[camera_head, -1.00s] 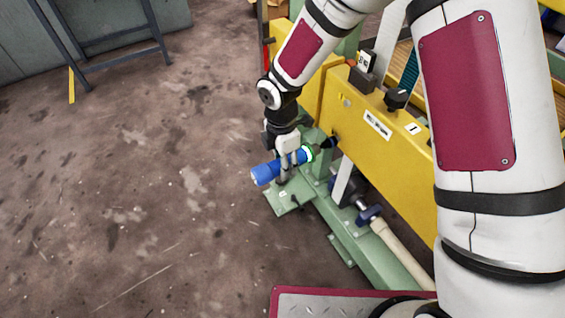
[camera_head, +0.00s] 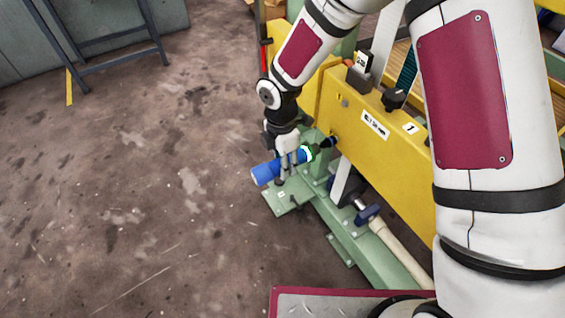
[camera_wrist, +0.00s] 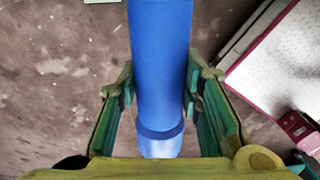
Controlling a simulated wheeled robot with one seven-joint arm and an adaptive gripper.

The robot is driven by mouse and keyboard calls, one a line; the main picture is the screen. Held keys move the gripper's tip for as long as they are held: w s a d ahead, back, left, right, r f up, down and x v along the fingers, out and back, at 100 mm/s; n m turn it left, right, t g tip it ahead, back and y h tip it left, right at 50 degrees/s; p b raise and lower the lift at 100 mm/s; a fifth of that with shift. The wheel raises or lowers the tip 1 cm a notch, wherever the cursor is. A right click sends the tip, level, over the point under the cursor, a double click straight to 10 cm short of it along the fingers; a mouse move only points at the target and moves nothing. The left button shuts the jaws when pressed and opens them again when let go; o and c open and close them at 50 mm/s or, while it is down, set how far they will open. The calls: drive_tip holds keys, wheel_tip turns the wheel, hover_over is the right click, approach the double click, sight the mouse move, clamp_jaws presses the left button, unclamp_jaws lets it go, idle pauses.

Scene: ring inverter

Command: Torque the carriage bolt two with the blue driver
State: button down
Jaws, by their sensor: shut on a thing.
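The blue driver (camera_head: 265,173) is held level, well above the floor, with its green-ringed dark nose toward the yellow beam (camera_head: 385,140). The dark tip ends at or very near a small black fitting (camera_head: 333,140) on the beam's face; I cannot tell whether they touch. My gripper (camera_head: 287,163) is shut around the driver's blue body. The wrist view shows the blue body (camera_wrist: 160,60) between the two fingers (camera_wrist: 159,95). Carriage bolt two cannot be made out; the tip and beam face are partly hidden or too small.
The green machine base (camera_head: 350,235) runs below the beam, with a foot plate (camera_head: 287,197) under the driver. A mallet-like tool with a pale handle (camera_head: 398,250) lies along the base. A dark steel stand (camera_head: 110,45) is at upper left. The floor at left is clear.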

sight(273, 164)
drive_tip(key=shift+w+d, duration=0.6)
drive_tip(key=shift+d, duration=0.25)
idle(2.1)
drive_tip(key=shift+s+a, duration=0.75)
drive_tip(key=shift+a, duration=0.35)
drive_tip(key=shift+s+a, duration=0.75)
drive_tip(key=shift+a, duration=0.35)
drive_tip(key=shift+r, duration=0.1)
